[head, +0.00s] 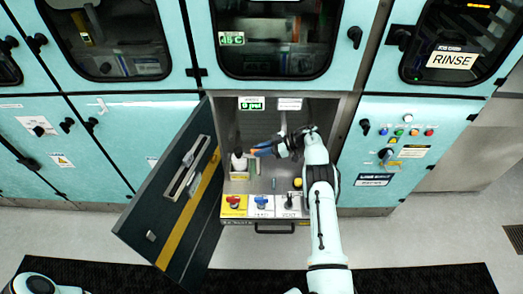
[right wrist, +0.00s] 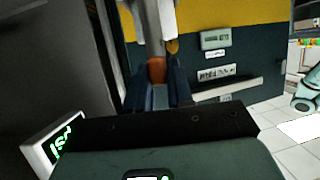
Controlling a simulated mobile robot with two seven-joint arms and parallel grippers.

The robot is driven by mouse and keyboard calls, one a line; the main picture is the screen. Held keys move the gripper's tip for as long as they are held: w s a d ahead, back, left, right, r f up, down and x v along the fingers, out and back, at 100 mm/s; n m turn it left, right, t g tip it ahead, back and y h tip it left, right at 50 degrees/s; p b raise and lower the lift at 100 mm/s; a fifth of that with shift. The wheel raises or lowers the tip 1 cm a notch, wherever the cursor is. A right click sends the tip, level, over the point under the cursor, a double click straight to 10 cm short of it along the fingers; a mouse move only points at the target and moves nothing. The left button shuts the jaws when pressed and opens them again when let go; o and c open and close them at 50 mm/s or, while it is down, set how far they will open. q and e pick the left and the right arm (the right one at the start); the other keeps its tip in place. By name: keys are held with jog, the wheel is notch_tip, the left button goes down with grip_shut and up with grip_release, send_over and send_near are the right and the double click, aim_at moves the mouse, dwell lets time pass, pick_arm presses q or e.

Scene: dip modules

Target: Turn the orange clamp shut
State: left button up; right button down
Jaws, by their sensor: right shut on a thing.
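The orange clamp (right wrist: 157,70) shows in the right wrist view between my two dark blue fingers, next to a pale vertical pipe (right wrist: 153,22). My right gripper (right wrist: 157,82) is shut on it. In the head view my right gripper (head: 260,150) reaches left inside the open cabinet bay, and a bit of orange shows at its fingers. The fingers hide much of the clamp, so I cannot tell how far it is turned. My left gripper is not in view; only part of my left arm shows at the lower left.
The dark cabinet door (head: 170,205) stands open on the left. A white container (head: 239,161) stands at the bay's left side. A red valve handle (head: 233,202) and a blue valve handle (head: 262,202) sit on the front ledge. A button panel (head: 400,145) is to the right.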

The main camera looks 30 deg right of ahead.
jog(key=shift+a, duration=0.1)
jog(key=c, duration=1.1)
grip_release()
notch_tip(320, 180, up, 20)
jog(key=shift+f, duration=0.1)
